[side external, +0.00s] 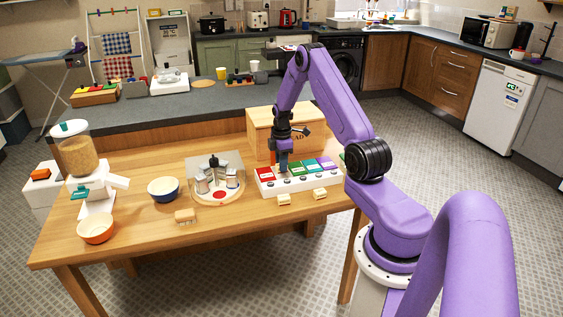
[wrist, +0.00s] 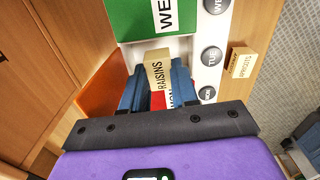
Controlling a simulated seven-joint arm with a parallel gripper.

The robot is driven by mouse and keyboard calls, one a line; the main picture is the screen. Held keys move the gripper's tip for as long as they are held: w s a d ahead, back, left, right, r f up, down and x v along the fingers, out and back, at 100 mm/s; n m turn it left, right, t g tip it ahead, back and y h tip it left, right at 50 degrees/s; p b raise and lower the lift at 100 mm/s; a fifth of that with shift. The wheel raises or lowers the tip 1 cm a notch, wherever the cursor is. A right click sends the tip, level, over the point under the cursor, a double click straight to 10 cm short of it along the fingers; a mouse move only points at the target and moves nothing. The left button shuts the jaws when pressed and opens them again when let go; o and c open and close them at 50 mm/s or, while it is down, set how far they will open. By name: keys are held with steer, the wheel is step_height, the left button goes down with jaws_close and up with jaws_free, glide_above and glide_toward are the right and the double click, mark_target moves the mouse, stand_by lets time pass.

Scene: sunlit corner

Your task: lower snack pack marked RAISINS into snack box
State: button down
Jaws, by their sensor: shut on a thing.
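The snack box (side external: 262,190) is a long white case on the wooden table, with coloured lids and round day buttons along its front. In the wrist view its green lid (wrist: 140,14) is closed, and a red part marked MON (wrist: 158,101) shows partly between my fingers. My gripper (side external: 283,166) points down over the left part of the box. In the wrist view, its blue fingers are shut on the tan snack pack marked RAISINS (wrist: 158,72). The pack is close above the box near the TUE button; how deep it sits is hidden.
A wooden bin (side external: 262,131) stands close behind the snack box. Small packs (side external: 284,199) lie in front of it, one marked APRICOTS (wrist: 241,62). An orange panel (wrist: 104,86) shows beside my fingers. A round tray (side external: 216,201) and blue bowl (side external: 163,189) stand left.

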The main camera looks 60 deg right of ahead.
steer(key=shift+f, duration=1.1)
stand_by(0.6)
steer(key=c, duration=0.8)
jaws_free()
steer(key=shift+r, duration=0.1)
